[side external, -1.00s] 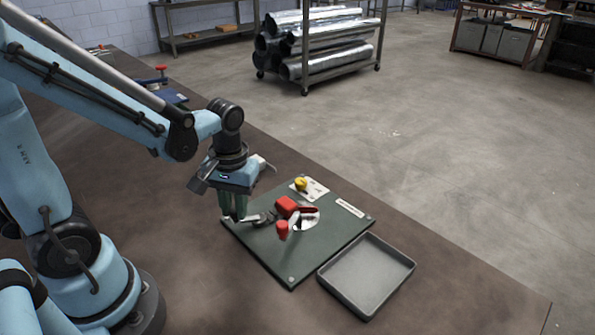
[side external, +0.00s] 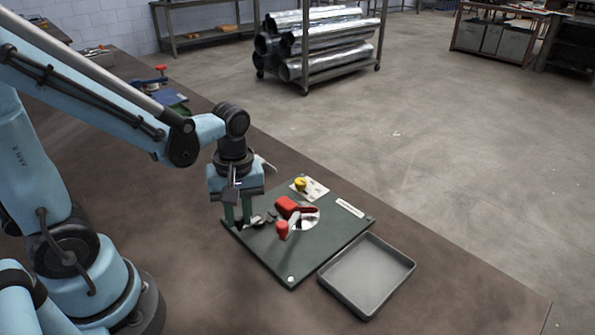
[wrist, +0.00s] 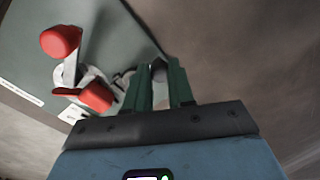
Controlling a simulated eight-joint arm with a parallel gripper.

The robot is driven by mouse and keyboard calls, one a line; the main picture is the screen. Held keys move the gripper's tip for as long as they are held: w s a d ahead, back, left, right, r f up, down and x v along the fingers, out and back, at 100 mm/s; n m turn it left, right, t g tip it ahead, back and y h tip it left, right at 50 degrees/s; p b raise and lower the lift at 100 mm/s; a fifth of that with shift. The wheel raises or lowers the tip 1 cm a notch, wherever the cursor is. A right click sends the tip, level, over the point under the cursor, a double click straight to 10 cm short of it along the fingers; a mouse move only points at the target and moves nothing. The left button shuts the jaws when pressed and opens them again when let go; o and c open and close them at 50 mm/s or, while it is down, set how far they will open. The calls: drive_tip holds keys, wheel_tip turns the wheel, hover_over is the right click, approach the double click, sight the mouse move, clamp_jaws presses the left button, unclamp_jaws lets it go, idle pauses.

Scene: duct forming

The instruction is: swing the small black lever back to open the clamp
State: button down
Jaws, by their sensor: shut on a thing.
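My gripper (side external: 242,222) is low over the left corner of the dark green board (side external: 292,270). Its green fingers are closed on the small black lever, which is mostly hidden by them in the side view. In the wrist view a dark rounded end of the lever (wrist: 158,73) shows between the fingers (wrist: 160,82). The clamp (side external: 297,215), with a red block and a red-knobbed handle (side external: 282,229), stands on the board just right of the gripper. In the wrist view the red knob (wrist: 61,41) and red block (wrist: 96,96) are left of the fingers.
A yellow knob (side external: 301,184) on a pale plate sits at the board's back edge. An empty grey tray (side external: 367,275) lies against the board's right side. Blue tooling with a red handle (side external: 163,88) stands farther back on the bench. The bench right of the tray is clear.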

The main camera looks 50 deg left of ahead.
sight(242, 217)
drive_tip(key=c, duration=1)
unclamp_jaws()
drive_tip(key=shift+w+d+r, duration=0.1)
drive_tip(key=shift+w+r, duration=0.05)
drive_tip(key=shift+r, duration=2.85)
drive_tip(key=shift+w+d+r, duration=0.1)
drive_tip(key=shift+r, duration=2.9)
drive_tip(key=f+m+t, duration=0.1)
drive_tip(key=m+t, duration=0.1)
drive_tip(key=m, duration=0.2)
drive_tip(key=w+m+t, duration=0.1)
drive_tip(key=m+t, duration=0.2)
drive_tip(key=m, duration=0.1)
drive_tip(key=w+d+f+m+t, duration=0.1)
drive_tip(key=m+t, duration=0.1)
drive_tip(key=m, duration=0.2)
drive_tip(key=shift+w+f+m+t, duration=0.1)
drive_tip(key=shift+f+m+t, duration=0.25)
drive_tip(key=shift+m+t, duration=0.05)
